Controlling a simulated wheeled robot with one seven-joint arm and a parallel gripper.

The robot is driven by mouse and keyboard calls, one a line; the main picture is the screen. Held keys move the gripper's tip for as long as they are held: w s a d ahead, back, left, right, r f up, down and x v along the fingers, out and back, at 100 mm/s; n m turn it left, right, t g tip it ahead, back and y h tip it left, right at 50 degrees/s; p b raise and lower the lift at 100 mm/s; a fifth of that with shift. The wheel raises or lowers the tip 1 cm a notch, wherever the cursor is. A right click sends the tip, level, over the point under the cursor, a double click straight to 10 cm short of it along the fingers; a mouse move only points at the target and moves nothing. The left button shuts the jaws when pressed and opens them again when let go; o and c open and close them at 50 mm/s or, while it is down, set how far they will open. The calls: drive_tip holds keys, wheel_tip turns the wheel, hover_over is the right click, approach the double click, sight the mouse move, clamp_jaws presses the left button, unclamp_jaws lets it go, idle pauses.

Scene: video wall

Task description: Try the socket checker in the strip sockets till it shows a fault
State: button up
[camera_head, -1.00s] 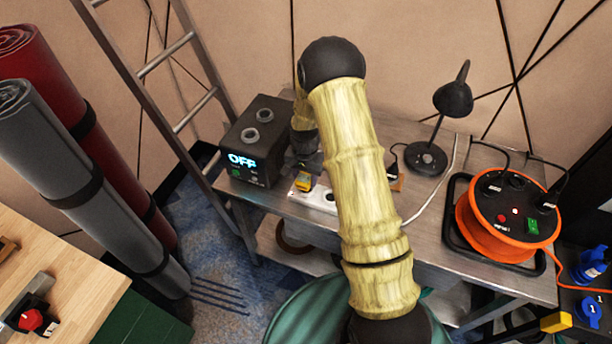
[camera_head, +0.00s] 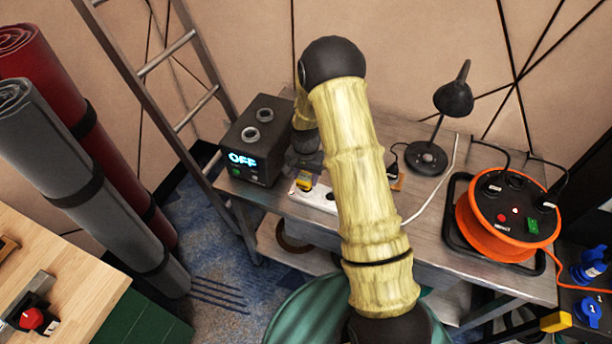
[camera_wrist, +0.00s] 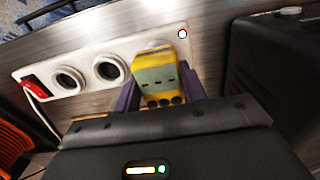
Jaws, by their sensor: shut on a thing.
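The yellow socket checker (camera_wrist: 159,75) is between the jaws of my gripper (camera_wrist: 160,93), which is shut on it. Its grey screen faces the wrist camera and shows short dark dashes; several dark round spots lie below the screen. The checker is in front of the white socket strip (camera_wrist: 88,58), at the end socket by a small lit lamp (camera_wrist: 182,34). Its pins are hidden, so I cannot tell if it is plugged in. Two sockets, (camera_wrist: 68,80) and (camera_wrist: 110,70), are empty. In the head view the checker (camera_head: 304,183) shows small beside the strip (camera_head: 323,196).
A black unit reading OFF (camera_head: 256,140) stands close beside my gripper. A black lamp (camera_head: 427,158) and an orange cable reel (camera_head: 500,235) stand right on the metal table (camera_head: 420,222). A red switch (camera_wrist: 33,83) is at the strip's far end. A ladder (camera_head: 165,55) leans left.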

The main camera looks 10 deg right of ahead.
drive_tip(key=shift+f+b, duration=0.65)
drive_tip(key=shift+f, duration=0.4)
idle(1.1)
drive_tip(key=o, duration=1.6)
drive_tip(key=shift+r+p, duration=2.05)
drive_tip(key=shift+r, duration=1)
